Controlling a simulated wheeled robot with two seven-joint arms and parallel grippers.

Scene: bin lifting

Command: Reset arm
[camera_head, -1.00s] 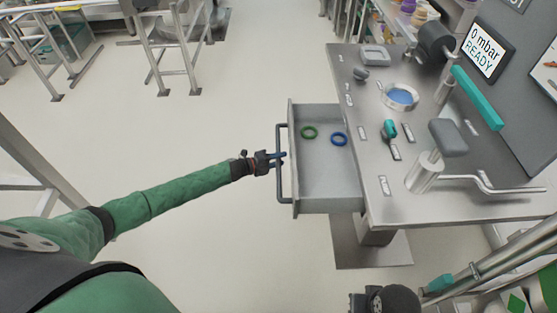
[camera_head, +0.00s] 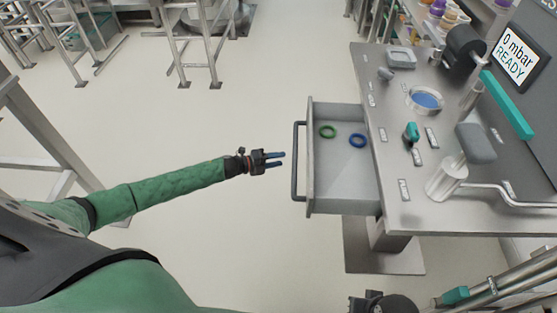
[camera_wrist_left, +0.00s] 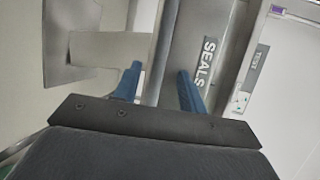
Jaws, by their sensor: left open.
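My left gripper (camera_head: 276,160) is open and empty, with its blue fingers pointing right. The grey drawer (camera_head: 340,185) stands open from the steel table. My left arm (camera_head: 150,194), in a green sleeve, stretches out from the lower left. My right gripper cannot be made out in the head view.
In the drawer lie a green ring (camera_head: 327,132) and a blue ring (camera_head: 358,140). The steel table (camera_head: 400,130) bears a blue dish (camera_head: 426,99), a teal-handled part (camera_head: 411,133) and a lever (camera_head: 510,197). Metal frames (camera_head: 190,50) stand at the back left.

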